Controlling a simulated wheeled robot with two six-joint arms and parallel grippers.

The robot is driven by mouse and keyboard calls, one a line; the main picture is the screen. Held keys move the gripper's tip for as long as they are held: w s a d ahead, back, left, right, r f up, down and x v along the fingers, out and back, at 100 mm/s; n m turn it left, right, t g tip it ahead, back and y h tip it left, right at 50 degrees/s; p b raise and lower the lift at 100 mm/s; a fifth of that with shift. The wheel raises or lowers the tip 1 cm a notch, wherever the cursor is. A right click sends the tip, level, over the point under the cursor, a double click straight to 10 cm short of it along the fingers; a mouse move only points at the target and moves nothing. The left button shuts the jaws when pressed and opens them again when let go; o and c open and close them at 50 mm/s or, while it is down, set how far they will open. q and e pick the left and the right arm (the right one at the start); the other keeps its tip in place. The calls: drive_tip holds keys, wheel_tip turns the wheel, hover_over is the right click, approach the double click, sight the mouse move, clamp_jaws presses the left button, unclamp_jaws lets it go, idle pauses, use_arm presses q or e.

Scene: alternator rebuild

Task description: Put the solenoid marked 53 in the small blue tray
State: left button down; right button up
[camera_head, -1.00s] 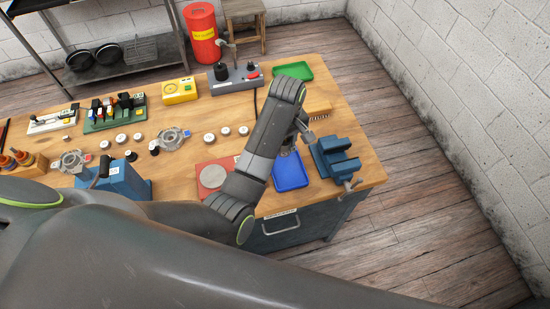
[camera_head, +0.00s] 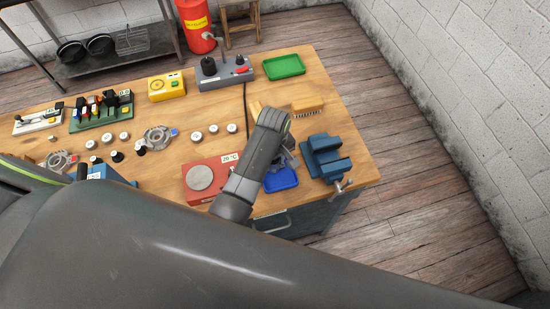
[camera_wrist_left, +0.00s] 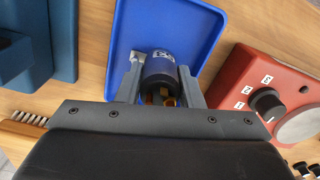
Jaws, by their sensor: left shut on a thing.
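My left gripper (camera_wrist_left: 160,76) is shut on a dark cylindrical solenoid (camera_wrist_left: 160,69), which has a white marking that I cannot read with certainty and copper-coloured parts at its near end. The small blue tray (camera_wrist_left: 202,32) lies beyond and under the solenoid in the left wrist view. I cannot tell if the solenoid touches it. In the head view the blue tray (camera_head: 281,181) is at the table's front right, and my left gripper (camera_head: 288,157) is over its back part, mostly hidden by my arm. My right gripper is not in view.
A blue vise (camera_head: 326,158) stands close to the tray's right. A red hot plate (camera_head: 200,180) is on its left. A brush (camera_head: 308,105) lies behind. A green tray (camera_head: 284,66) and a grey control box (camera_head: 226,76) stand at the back. Wood between brush and green tray is clear.

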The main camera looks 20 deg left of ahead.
use_arm(q)
drive_tip(key=c, duration=1.4)
unclamp_jaws()
drive_tip(key=shift+s, duration=0.2)
drive_tip(key=o, duration=0.4)
drive_tip(key=shift+s, duration=0.1)
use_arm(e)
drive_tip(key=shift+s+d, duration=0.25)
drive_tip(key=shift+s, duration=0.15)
use_arm(q)
drive_tip(key=shift+r, duration=0.1)
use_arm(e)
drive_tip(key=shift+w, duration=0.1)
